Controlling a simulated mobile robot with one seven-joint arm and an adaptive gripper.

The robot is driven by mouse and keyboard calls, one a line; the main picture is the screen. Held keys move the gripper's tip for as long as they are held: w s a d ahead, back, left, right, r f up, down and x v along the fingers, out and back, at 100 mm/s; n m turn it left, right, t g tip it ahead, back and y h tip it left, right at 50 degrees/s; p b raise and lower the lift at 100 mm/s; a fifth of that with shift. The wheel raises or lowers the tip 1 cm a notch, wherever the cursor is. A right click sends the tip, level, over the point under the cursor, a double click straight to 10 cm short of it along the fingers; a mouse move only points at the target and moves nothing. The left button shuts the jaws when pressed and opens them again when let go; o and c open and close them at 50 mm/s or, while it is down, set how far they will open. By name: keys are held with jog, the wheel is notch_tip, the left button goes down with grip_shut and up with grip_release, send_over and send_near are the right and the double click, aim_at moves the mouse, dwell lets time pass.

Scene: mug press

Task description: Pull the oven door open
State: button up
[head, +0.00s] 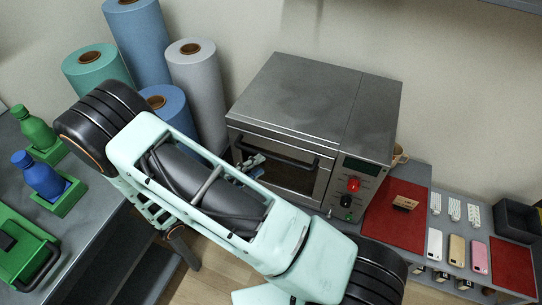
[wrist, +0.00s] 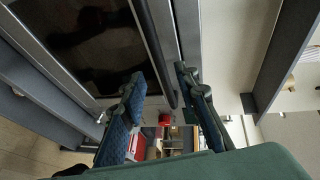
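The oven (head: 300,100) is a grey steel box at the back of the counter. Its door (head: 290,178) has a dark window and looks shut. A dark bar handle (head: 285,152) runs along the door's upper part; it also shows in the wrist view (wrist: 158,50). My gripper (head: 252,163) is in front of the door near the handle's left part, partly hidden by my arm. In the wrist view my gripper (wrist: 165,95) is open, with blue padded fingers apart and the handle bar passing between them in the picture. I cannot tell whether either finger touches it.
Red knob (head: 353,184) and green button (head: 347,201) are on the oven's right panel. Paper rolls (head: 200,80) stand left of the oven. A red mat (head: 397,215) and phones (head: 457,249) lie to the right. Bottles (head: 40,175) stand on the left counter.

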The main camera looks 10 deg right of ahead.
aim_at(270, 158)
jog(key=x, duration=0.7)
grip_shut()
dwell(0.3)
